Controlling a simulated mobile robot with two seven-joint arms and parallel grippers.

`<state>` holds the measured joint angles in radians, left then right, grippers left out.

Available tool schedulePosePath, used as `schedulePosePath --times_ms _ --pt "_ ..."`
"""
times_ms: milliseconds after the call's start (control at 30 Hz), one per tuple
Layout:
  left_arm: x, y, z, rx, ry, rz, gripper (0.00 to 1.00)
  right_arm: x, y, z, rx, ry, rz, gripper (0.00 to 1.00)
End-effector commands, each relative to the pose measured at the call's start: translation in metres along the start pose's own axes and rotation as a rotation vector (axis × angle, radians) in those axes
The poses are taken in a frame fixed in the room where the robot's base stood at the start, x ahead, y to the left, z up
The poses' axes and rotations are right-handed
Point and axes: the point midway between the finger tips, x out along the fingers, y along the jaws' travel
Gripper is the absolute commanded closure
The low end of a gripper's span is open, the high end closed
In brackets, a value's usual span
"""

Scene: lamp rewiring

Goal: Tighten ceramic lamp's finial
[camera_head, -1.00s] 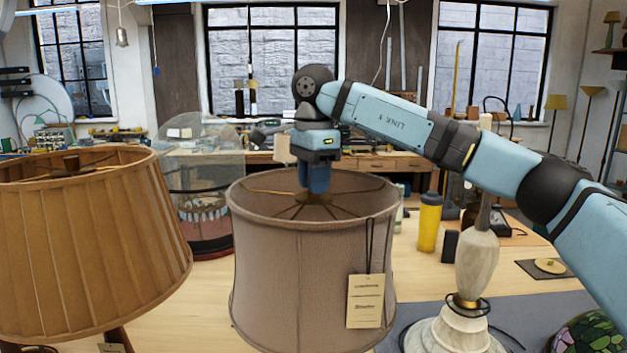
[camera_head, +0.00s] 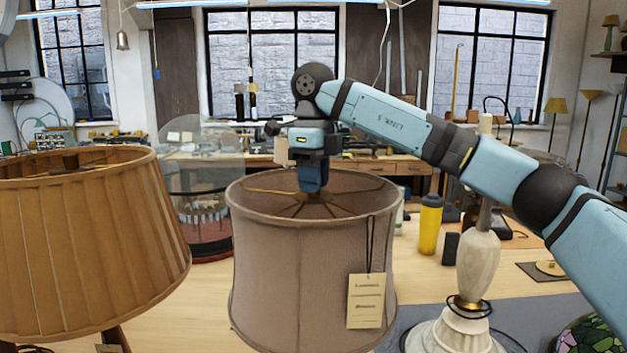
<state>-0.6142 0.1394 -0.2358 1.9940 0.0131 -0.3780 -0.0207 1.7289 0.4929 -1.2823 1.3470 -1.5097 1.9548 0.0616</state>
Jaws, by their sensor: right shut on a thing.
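A taupe drum lampshade (camera_head: 290,275) stands in the middle of the view, with a paper tag (camera_head: 366,300) hanging on its right side. Thin metal spokes meet at the centre of its open top. My right gripper (camera_head: 312,190) reaches down into the top of the shade at this hub. It is shut on the finial there, which its fingers hide. The lamp base under this shade is hidden, so I cannot see whether it is ceramic. My left gripper is not in view.
A pleated tan lampshade (camera_head: 85,240) stands close on the left. A pale stone-like lamp base (camera_head: 477,265), a yellow bottle (camera_head: 429,225) and a stained-glass shade (camera_head: 588,338) are on the right. A glass dome (camera_head: 203,205) stands behind.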

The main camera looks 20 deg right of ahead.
Motion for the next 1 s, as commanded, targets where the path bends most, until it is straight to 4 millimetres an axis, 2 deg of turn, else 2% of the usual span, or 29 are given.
schedulePosePath --times_ms 600,1000 --pt "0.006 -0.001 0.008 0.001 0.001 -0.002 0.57 0.0 0.0 0.0 0.558 -0.001 0.001 0.96" --pt "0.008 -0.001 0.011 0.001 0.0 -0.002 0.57 0.0 0.0 0.0 0.764 -0.001 0.001 0.96"
